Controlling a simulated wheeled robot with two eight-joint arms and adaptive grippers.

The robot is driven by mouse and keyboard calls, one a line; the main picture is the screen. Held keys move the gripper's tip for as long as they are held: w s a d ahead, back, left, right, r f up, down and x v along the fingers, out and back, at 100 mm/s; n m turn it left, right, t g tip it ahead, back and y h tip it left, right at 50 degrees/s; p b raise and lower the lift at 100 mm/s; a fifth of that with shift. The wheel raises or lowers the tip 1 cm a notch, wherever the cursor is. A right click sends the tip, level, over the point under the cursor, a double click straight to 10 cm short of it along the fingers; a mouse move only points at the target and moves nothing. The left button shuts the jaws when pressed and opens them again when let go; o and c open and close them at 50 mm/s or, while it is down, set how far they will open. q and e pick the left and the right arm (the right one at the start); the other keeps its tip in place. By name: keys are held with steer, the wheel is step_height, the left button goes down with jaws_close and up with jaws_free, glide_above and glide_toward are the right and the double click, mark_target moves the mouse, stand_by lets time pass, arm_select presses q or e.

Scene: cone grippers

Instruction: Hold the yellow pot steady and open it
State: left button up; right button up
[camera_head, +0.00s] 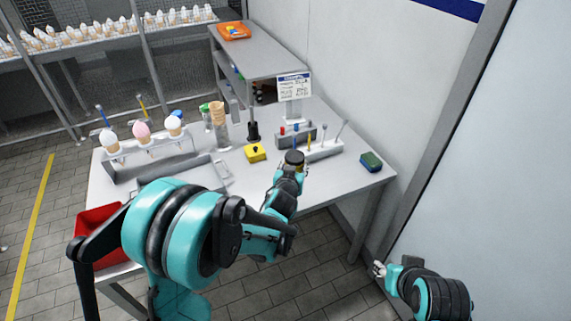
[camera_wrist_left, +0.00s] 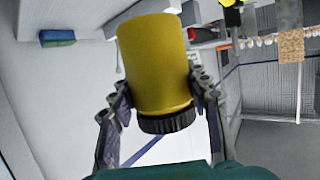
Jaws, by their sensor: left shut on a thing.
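The yellow pot (camera_wrist_left: 155,60) is a plain cylinder with a dark ribbed cap (camera_wrist_left: 168,122) on its end nearest my left wrist. My left gripper (camera_wrist_left: 156,88) is shut on the pot, with one finger on each side of its body. In the head view the left gripper (camera_head: 292,170) is over the front part of the table. There the pot's dark cap (camera_head: 294,157) shows, and most of its body is hidden. My right gripper (camera_head: 380,269) is low at the right, away from the pot; its jaws are too small to read.
The grey table (camera_head: 345,185) carries a cone rack (camera_head: 150,150), a yellow box with a black knob (camera_head: 255,152), a tool holder (camera_head: 322,151) and a green-and-blue sponge (camera_head: 371,161). A red bin (camera_head: 97,222) is at the left edge. A wall stands at the right.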

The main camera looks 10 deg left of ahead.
arm_select(q)
steer(key=o, duration=0.5)
jaws_close()
